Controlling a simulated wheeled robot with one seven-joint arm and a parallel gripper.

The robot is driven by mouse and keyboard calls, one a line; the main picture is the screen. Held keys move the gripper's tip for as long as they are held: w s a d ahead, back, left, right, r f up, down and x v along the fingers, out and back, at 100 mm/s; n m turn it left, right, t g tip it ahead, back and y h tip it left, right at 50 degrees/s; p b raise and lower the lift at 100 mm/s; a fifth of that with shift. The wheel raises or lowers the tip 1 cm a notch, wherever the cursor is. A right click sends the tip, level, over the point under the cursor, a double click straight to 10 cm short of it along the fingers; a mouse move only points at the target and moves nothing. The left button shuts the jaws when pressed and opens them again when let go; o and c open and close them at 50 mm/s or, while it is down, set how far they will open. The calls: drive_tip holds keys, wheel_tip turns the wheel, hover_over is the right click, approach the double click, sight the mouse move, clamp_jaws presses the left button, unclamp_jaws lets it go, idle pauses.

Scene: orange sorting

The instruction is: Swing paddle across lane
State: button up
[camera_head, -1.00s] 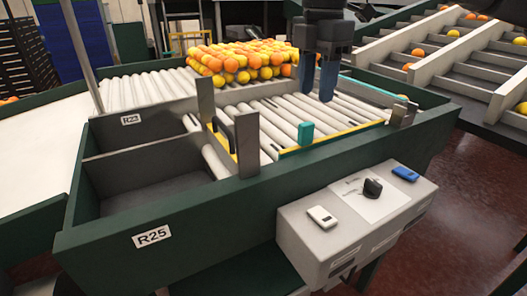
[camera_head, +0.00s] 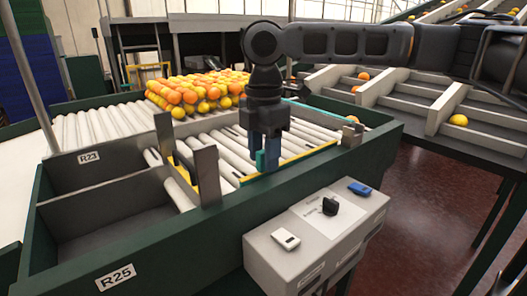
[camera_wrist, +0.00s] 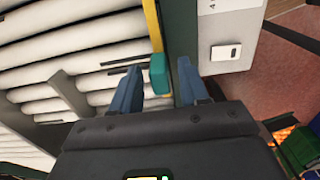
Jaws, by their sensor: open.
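A teal upright tab (camera_head: 261,161) stands at the near edge of the roller lane (camera_head: 215,140), beside a yellow strip (camera_head: 308,153). I cannot tell for sure whether this tab is the paddle's handle. My gripper (camera_head: 264,160) points down over it, with its blue fingers open. In the wrist view the teal tab (camera_wrist: 158,73) sits between the two fingertips (camera_wrist: 159,72), with a gap visible on both sides. A black handle (camera_head: 185,163) stands between two upright metal plates at the lane's left end.
A heap of oranges (camera_head: 195,92) lies on the rollers behind. Empty bins (camera_head: 120,215) stand at left. A grey box (camera_head: 315,235) with a white device (camera_head: 286,238), black object (camera_head: 330,206) and blue object (camera_head: 359,187) is in front. Stepped chutes (camera_head: 400,105) rise at right.

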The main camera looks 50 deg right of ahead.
clamp_jaws()
idle(0.6)
drive_tip(key=shift+w+d+m+p, duration=0.15)
drive_tip(key=shift+w+m+p, duration=0.15)
drive_tip(key=shift+w, duration=0.25)
drive_tip(key=w+d+m, duration=0.1)
drive_tip(key=w, duration=0.1)
drive_tip(key=w+d+m+p, duration=0.1)
drive_tip(key=w, duration=0.1)
drive_tip(key=w+d+m+p, duration=0.1)
drive_tip(key=w, duration=0.1)
drive_tip(key=shift+w+r, duration=0.1)
drive_tip(key=w+d+m+p, duration=0.1)
drive_tip(key=w+d+m, duration=0.3)
drive_tip(key=w+d, duration=0.1)
drive_tip(key=shift+w+d, duration=0.15)
drive_tip(key=shift+d, duration=0.15)
drive_tip(key=shift+w+d+m, duration=0.3)
drive_tip(key=shift+w+d, duration=0.1)
drive_tip(key=shift+d, duration=0.25)
